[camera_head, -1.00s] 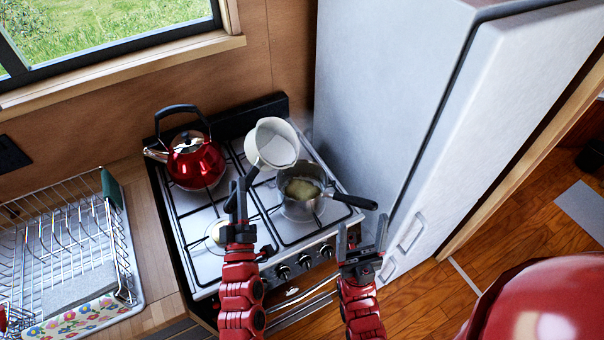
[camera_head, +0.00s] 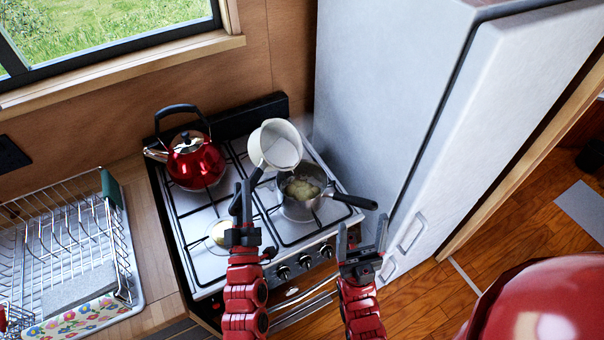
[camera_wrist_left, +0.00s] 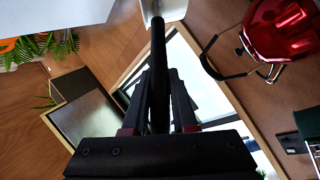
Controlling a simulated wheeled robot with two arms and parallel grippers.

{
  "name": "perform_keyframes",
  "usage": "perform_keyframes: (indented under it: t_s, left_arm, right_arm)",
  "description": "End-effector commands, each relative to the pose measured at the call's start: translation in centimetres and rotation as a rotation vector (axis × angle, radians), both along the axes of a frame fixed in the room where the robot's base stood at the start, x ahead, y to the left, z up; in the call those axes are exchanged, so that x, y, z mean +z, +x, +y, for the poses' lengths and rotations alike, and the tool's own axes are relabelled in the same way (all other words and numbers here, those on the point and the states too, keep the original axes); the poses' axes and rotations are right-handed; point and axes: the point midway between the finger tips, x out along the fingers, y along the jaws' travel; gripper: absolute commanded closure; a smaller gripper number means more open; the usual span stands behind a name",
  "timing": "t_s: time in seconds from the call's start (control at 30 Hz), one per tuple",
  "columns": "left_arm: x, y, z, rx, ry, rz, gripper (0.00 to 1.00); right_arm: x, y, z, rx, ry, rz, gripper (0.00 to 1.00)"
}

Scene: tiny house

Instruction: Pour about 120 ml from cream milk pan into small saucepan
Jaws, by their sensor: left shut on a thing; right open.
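The cream milk pan (camera_head: 270,133) is held tilted above the back of the small saucepan, with white liquid (camera_head: 283,153) showing inside near its lower rim. My left gripper (camera_head: 242,198) is shut on its dark handle, which also shows running between the fingers in the left wrist view (camera_wrist_left: 158,75). The small saucepan (camera_head: 299,206) stands on the front right of the stove, its dark handle pointing right. It holds a pale yellowish content (camera_head: 302,188). I cannot make out a falling stream. My right gripper (camera_head: 361,238) is open and empty, right of the stove front.
A red kettle (camera_head: 195,163) stands on the back left of the stove (camera_head: 203,259). A grey fridge (camera_head: 385,100) rises close on the right. A wire dish rack (camera_head: 70,250) sits on the counter at the left.

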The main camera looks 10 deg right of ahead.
Motion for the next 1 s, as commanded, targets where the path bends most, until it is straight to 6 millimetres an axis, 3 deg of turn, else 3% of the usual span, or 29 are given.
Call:
perform_keyframes:
  t_s: [1.0]
  left_arm:
    - [-0.01,-0.15,-0.14,0.004,0.030,-0.028,1.00]
  right_arm:
    - [-0.08,0.00,0.00,0.000,0.000,0.000,0.24]
